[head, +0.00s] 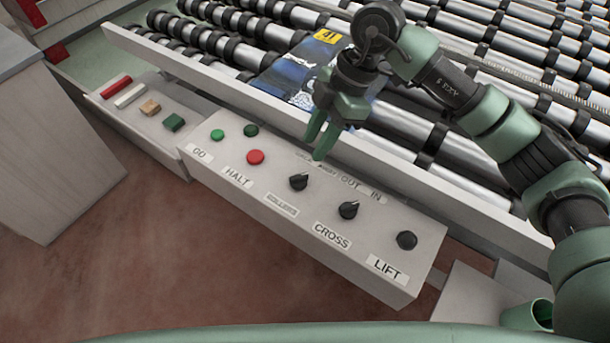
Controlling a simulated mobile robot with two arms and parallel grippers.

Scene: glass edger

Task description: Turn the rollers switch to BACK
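The rollers switch (299,181) is a black knob on the sloped light-grey control panel (350,262), above a small ROLLERS label (282,204). The small position lettering above the knob is too blurred to read surely, and its exact setting is hard to tell. My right gripper (314,148) hangs just above and behind this knob in the picture, pointing down. Its two green fingers are apart with nothing between them, and they look clear of the knob. My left gripper is not in view.
The panel also has a green GO button (217,135), a dark green lamp (250,130), a red HALT button (255,157), a CROSS knob (348,210) and a LIFT knob (407,240). A blue sheet (285,78) lies on the rollers behind. A tray (145,110) holds several blocks.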

